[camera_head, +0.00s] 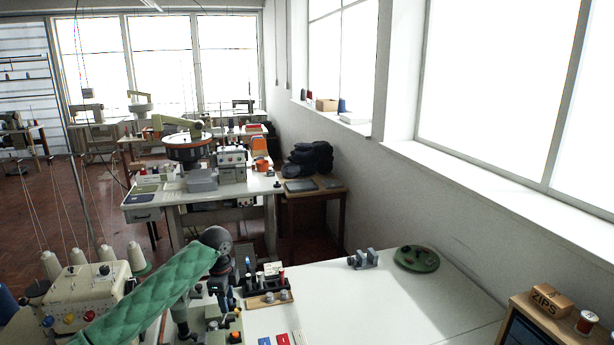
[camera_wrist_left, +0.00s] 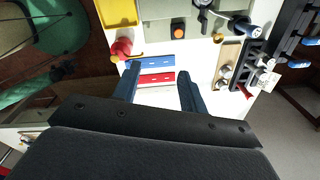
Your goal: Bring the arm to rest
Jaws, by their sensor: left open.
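My left arm in its green quilted sleeve (camera_head: 150,290) comes in from the lower left in the head view. My left gripper (camera_head: 224,298) points down over the left part of the white table (camera_head: 350,300). In the left wrist view the two dark fingers (camera_wrist_left: 158,92) stand apart with nothing held between them. Beyond the fingertips a blue strip (camera_wrist_left: 160,62) and a red strip (camera_wrist_left: 156,79) lie on the white surface. My right gripper is not in view.
A black rack (camera_head: 264,281) with small tools stands close right of the gripper. The sewing machine (camera_head: 88,290) with thread cones is at left. A grey clamp-like fixture (camera_head: 364,259) and a green round dish (camera_head: 416,259) sit farther back. The table's middle is clear.

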